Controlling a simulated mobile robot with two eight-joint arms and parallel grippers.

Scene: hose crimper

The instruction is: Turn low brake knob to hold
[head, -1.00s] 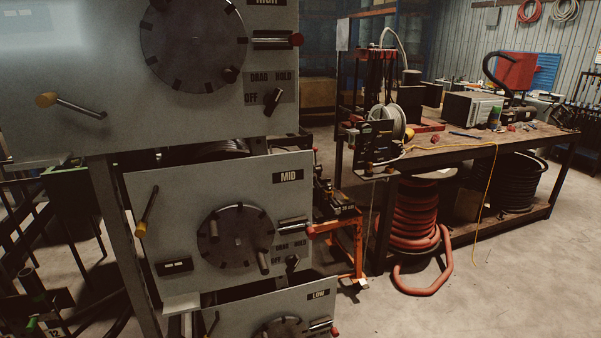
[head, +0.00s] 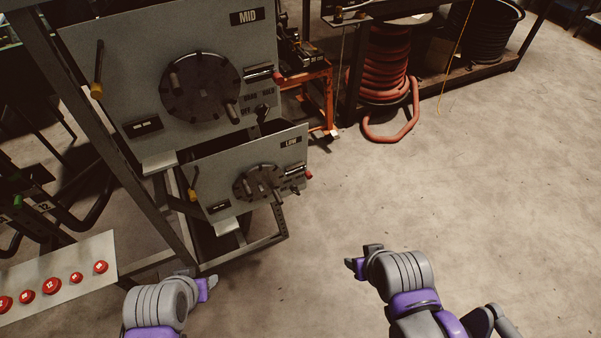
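My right gripper (head: 359,259) is over open floor, right of and below the panel, touching nothing. I cannot tell whether either gripper is open or shut.
The MID panel (head: 125,75) is above, with its own wheel, lever and brake knob (head: 262,112). A slanted plate with several red buttons (head: 52,286) is at the lower left. An orange stand (head: 325,95) and red hose coil (head: 388,65) are behind. Floor at right is clear.

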